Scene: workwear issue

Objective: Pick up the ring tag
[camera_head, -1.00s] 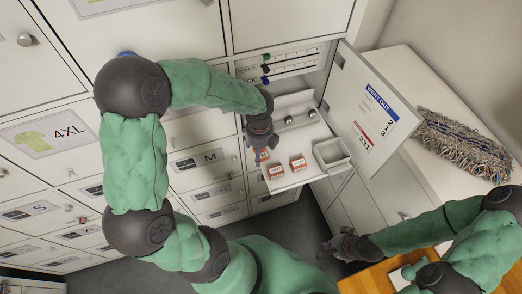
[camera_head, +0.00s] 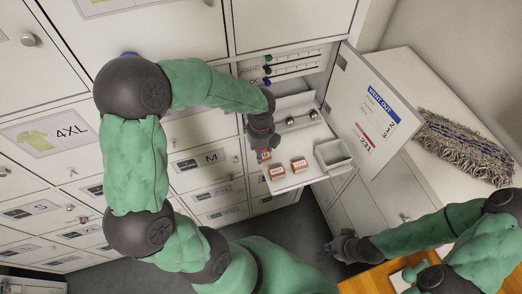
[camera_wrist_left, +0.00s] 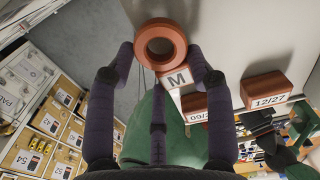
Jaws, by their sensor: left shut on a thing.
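The ring tag (camera_wrist_left: 161,45) is an orange-red ring with a white label marked M. It sits between the two fingertips of my left gripper (camera_wrist_left: 160,65) in the left wrist view, and the gripper is shut on it. In the head view the ring tag (camera_head: 263,155) shows small just below the left gripper (camera_head: 260,148), over the left edge of the white shelf (camera_head: 290,184). I cannot tell whether it touches the shelf. My right gripper (camera_head: 334,248) is low and to the right, away from the shelf; its fingers are too small to read.
Two orange blocks with white labels (camera_head: 277,173) (camera_head: 299,165) stand on the shelf close to the ring tag. A grey bin (camera_head: 333,157) is at the shelf's right. The open cabinet door (camera_head: 370,110) stands on the right. Drawer fronts (camera_head: 212,158) are at the left.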

